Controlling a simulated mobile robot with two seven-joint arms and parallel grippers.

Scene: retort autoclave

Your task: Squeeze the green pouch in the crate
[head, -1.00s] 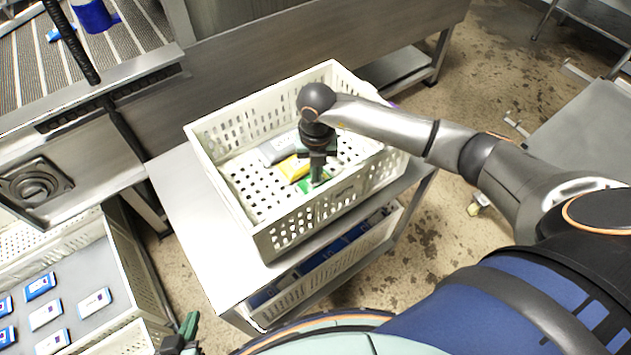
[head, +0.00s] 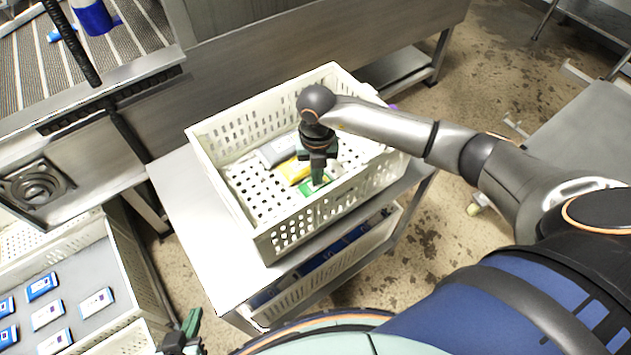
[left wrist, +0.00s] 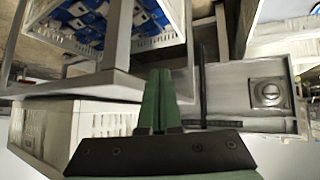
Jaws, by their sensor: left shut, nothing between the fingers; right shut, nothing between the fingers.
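The green pouch (head: 307,190) lies on the floor of the white crate (head: 262,243), at the near side and partly hidden by my right gripper. My right gripper (head: 318,182) points down into the crate with its fingers shut, its tips at the green pouch. Whether the tips touch the pouch I cannot tell. My left gripper (head: 188,325) is at the bottom edge of the head view, away from the crate. In the left wrist view its green fingers (left wrist: 158,100) are shut together with nothing between them.
A yellow pouch (head: 291,169) and a grey pouch (head: 277,150) lie beside the green one. The crate stands on a metal cart (head: 185,205) with a lower crate of blue packs. Another crate at lower left holds several blue-and-white packs (head: 46,314). Crate walls surround my right gripper.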

